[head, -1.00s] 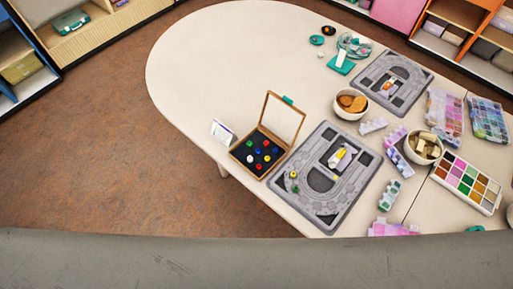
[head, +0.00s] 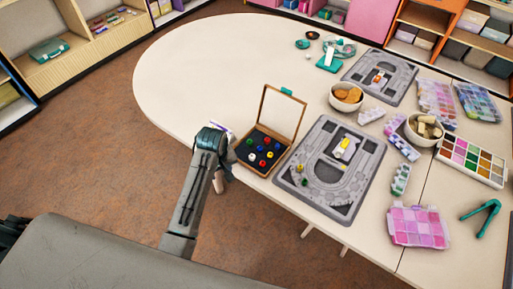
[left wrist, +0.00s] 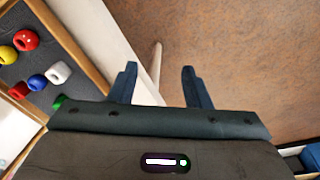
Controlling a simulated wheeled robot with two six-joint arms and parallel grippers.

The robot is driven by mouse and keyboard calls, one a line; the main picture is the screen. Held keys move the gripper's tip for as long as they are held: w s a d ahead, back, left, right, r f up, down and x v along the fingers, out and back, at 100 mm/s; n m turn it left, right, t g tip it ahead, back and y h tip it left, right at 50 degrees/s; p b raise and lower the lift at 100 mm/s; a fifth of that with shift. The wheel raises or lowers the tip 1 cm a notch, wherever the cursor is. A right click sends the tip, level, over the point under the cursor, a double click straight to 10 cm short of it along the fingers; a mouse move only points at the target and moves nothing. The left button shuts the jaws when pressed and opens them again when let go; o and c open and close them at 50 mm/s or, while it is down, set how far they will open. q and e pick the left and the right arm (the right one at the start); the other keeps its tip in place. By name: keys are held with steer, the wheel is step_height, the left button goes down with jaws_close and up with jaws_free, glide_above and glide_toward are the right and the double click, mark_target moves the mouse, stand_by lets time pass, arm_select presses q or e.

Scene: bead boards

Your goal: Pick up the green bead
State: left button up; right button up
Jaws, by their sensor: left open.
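The green bead (head: 250,141) lies in an open wooden box (head: 278,147) with a dark lining, among red, blue, yellow and white beads. In the left wrist view a green bead (left wrist: 60,102) shows at the gripper's edge, mostly hidden by the gripper body. My left gripper (head: 224,168) is just left of the box, by the table edge. In the left wrist view its two fingers (left wrist: 160,84) are apart with nothing between them, and the floor shows beyond. My right gripper is not in view.
A grey bead board (head: 330,200) with a few small pieces lies right of the box. The box's raised lid (head: 283,111) stands at its back. A white card (head: 216,127) stands partly hidden behind my left arm. The table's left part is clear.

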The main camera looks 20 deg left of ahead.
arm_select(q)
steer(key=w+r, duration=0.1)
steer(key=w, duration=0.1)
steer(key=w+d+r+n, duration=0.1)
steer(key=w, duration=0.1)
steer(key=w+n, duration=0.1)
steer(key=w, duration=0.1)
steer(key=shift+w+d+r+g, duration=0.25)
steer(key=shift+d+r+g, duration=0.05)
steer(key=shift+d+r, duration=0.1)
steer(key=w+d+r+n+g, duration=0.1)
steer(key=w+d+r+n, duration=0.25)
steer(key=w+r, duration=0.5)
glide_above(250, 139)
steer(key=s, duration=0.1)
step_height(250, 139, down, 6)
steer(key=shift+d+r+p, duration=0.1)
steer(key=shift+p, duration=0.3)
steer(key=shift+f+p, duration=0.8)
steer(key=shift+f, duration=1.9)
jaws_close()
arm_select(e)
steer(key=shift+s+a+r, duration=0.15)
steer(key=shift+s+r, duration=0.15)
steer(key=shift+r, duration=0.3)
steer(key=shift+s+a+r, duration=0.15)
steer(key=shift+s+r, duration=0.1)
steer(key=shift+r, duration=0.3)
